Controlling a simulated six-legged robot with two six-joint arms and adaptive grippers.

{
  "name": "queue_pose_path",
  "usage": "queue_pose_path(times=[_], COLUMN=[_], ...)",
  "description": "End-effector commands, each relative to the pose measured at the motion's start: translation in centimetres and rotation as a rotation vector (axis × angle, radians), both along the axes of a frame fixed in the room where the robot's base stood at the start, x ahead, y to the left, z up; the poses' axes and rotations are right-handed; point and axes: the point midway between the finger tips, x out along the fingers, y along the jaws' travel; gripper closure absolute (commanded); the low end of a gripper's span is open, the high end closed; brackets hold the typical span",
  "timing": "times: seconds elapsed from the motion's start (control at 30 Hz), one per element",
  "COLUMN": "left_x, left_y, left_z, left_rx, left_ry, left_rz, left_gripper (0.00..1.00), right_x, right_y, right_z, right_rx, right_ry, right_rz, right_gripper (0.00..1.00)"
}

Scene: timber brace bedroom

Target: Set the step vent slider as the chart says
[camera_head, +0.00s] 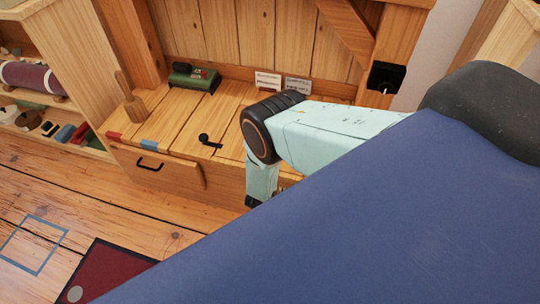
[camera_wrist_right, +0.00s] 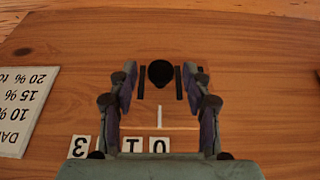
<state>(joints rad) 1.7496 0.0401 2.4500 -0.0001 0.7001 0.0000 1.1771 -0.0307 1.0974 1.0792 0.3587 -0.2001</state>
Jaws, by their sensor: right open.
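In the right wrist view a round black knob (camera_wrist_right: 160,73) stands on a wooden surface between two short dark bars. A white line (camera_wrist_right: 160,117) lies below it in the picture, in line with a white tile marked 0 (camera_wrist_right: 159,145). More tiles lie to the left, one marked 3 (camera_wrist_right: 80,147); my gripper hides part of the row. A white printed chart (camera_wrist_right: 22,108) with percent figures is cut off at the left edge, upside down. My right gripper (camera_wrist_right: 160,70) is open, its fingers on either side of the knob; contact cannot be told. My left gripper is out of view.
Two white cards (camera_head: 267,81) stand at the back. A dark red mat (camera_head: 105,270) lies on the floor. My right arm hides much.

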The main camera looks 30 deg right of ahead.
Motion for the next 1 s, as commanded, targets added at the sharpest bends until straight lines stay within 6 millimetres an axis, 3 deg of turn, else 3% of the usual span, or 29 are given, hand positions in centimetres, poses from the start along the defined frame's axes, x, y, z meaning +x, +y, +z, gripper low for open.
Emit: queue_pose_path(times=[0.3, 0.9, 1.0], left_x=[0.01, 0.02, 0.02], left_y=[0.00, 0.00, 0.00], left_z=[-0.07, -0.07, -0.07], left_rx=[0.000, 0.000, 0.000], left_ry=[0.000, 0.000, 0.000], left_rz=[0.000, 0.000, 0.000], left_gripper=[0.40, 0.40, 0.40], right_x=[0.17, 0.16, 0.17], right_y=[-0.08, -0.05, -0.05], right_z=[-0.12, -0.11, -0.11], right_rx=[0.001, 0.000, 0.000], right_ry=[-0.001, 0.000, 0.000], right_rz=[0.000, 0.001, 0.001], right_gripper=[0.51, 1.00, 1.00])
